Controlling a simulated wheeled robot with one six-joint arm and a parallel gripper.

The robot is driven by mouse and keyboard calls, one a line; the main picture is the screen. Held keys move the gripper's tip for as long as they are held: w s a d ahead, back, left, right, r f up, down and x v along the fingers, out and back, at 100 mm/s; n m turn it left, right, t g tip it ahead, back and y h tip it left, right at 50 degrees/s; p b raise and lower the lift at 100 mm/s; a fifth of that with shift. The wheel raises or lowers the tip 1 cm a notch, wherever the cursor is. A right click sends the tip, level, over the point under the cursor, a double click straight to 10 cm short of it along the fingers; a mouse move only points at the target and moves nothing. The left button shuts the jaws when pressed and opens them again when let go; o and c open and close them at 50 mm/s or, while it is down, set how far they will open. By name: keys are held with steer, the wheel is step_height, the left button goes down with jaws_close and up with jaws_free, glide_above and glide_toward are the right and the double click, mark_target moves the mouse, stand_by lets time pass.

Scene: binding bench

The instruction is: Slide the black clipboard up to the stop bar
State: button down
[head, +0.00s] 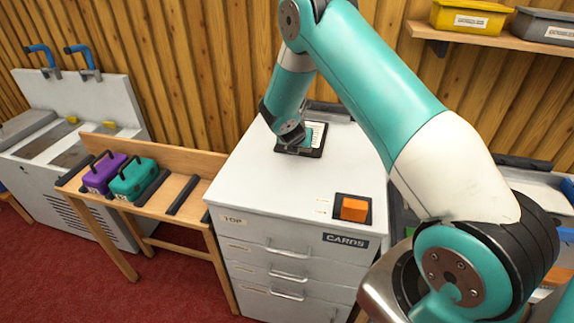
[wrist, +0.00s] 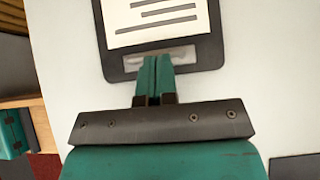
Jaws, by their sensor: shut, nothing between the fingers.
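The black clipboard (head: 313,154) lies flat on top of the grey cabinet and carries a white lined sheet. It also shows at the top of the wrist view (wrist: 213,50), with a metal clip at its near edge. My gripper (wrist: 155,62) is shut and empty. Its fingertips overlap the near edge at the clip; I cannot tell if they touch it. In the head view my gripper (head: 300,143) covers part of the board. A dark bar (head: 329,108), which looks like the stop bar, lies behind the clipboard near the wall. A gap shows between them.
An orange block (head: 353,209) sits in a dark recess at the cabinet's front right. A wooden bench (head: 200,163) with purple (head: 104,173) and green (head: 135,178) cases stands to the left. A shelf (head: 490,36) with bins hangs at upper right.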

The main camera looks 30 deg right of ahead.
steer(key=shift+w+d, duration=0.65)
steer(key=shift+w, duration=0.05)
steer(key=shift+d, duration=0.1)
steer(key=shift+s+a, duration=0.25)
steer(key=shift+a, duration=0.05)
steer(key=shift+s+a+r+p, duration=0.1)
steer(key=shift+s+a+p, duration=0.3)
steer(key=shift+s+a, duration=0.75)
steer(key=b+v, duration=0.3)
steer(key=v, duration=0.7)
